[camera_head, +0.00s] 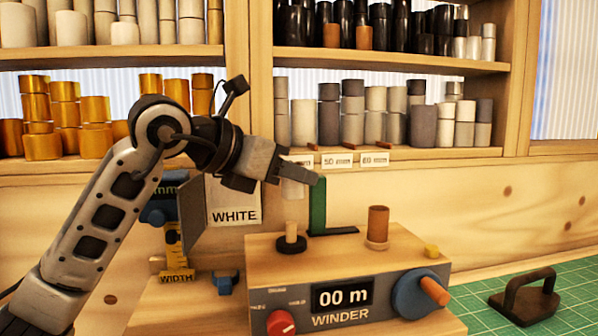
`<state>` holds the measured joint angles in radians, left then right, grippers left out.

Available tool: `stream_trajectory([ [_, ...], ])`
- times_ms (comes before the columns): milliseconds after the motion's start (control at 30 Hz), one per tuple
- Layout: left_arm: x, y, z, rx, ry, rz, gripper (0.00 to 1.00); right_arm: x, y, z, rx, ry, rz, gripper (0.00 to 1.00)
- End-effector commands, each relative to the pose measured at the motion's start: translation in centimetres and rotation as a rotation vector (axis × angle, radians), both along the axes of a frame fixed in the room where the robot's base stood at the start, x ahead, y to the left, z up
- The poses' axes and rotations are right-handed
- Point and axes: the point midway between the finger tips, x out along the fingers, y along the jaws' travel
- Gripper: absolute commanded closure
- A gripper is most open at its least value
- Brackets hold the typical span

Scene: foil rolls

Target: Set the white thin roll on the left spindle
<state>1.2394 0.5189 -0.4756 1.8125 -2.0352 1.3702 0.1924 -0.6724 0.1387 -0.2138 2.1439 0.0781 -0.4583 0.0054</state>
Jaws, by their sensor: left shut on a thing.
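My left gripper (283,172) reaches in from the left and is shut on the white thin roll (293,189). The roll hangs upright above the winder (345,262), partly hidden by the fingers. The left spindle (291,232) is a short pale peg with a dark collar on the winder's top. It stands bare, almost straight below the roll, with a gap between them. The right spindle bears a brown core (378,222). My right gripper is not in view.
A green upright bracket (318,207) stands just right of the roll, behind the left spindle. A WHITE sign (233,203) and a yellow WIDTH gauge (176,255) are at the left. A dark-handled tool (527,296) lies on the green mat (573,272). Shelves of rolls fill the back.

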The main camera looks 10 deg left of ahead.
Motion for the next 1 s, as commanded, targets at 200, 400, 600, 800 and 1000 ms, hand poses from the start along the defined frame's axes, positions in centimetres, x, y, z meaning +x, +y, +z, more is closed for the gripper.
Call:
stream_trajectory([
  [200,0.0,0.0,0.1,-0.002,0.001,0.003,0.92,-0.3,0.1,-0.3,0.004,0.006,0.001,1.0],
  [400,0.0,0.0,-0.6,-0.001,0.0,0.003,0.92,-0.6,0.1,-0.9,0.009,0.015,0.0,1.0],
  [600,-0.1,0.0,-1.7,-0.001,0.0,0.001,0.92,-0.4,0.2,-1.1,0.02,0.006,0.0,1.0],
  [800,-0.1,0.0,-2.7,-0.002,0.0,0.002,0.92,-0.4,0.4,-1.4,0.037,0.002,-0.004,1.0],
  [1000,-0.1,0.1,-3.7,-0.001,-0.001,0.002,0.92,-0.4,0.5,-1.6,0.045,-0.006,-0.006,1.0],
])
